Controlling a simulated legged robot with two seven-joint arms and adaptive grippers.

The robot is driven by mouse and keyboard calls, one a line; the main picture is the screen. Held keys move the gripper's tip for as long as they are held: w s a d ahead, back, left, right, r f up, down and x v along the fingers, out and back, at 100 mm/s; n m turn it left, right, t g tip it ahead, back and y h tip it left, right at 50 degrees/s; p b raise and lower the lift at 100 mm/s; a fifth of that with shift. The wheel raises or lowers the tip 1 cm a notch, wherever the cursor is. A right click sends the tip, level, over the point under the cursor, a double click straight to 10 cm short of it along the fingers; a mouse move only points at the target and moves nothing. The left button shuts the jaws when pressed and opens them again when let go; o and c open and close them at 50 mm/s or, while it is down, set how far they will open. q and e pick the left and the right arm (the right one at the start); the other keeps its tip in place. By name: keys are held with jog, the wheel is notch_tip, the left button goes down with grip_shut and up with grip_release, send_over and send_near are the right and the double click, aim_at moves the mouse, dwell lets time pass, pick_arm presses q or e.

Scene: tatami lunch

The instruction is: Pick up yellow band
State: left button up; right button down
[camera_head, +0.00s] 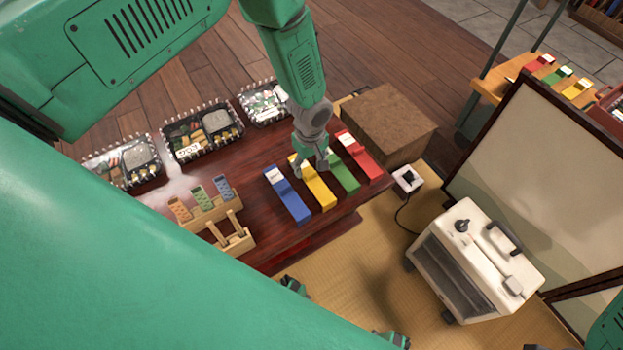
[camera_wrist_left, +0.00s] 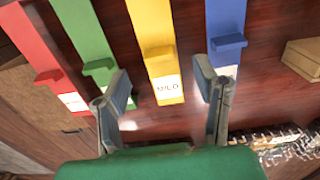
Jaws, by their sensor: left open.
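The yellow band (camera_head: 322,193) lies on the dark red table between the blue band (camera_head: 289,198) and the green band (camera_head: 346,180). In the left wrist view the yellow band (camera_wrist_left: 152,25) has a raised yellow block and a white label reading MILD. My left gripper (camera_head: 311,168) is over the label end of the yellow band and hides part of it. In the wrist view the open fingers of my left gripper (camera_wrist_left: 163,86) stand on either side of the yellow band's label end, with nothing held. I cannot tell their height above the table.
A red band (camera_head: 359,156) lies beyond the green one. Food trays (camera_head: 202,132) line the table's far left side. A wooden rack (camera_head: 205,212) with patterned pieces stands left of the bands. A brown box (camera_head: 388,120) and a white appliance (camera_head: 490,255) stand to the right.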

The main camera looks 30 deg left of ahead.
aim_at(311, 174)
pick_arm(q)
notch_tip(311, 174, down, 4)
jog(key=shift+d+f+b, duration=0.1)
jog(key=shift+b, duration=0.95)
jog(key=shift+f, duration=0.45)
jog(key=c, duration=0.7)
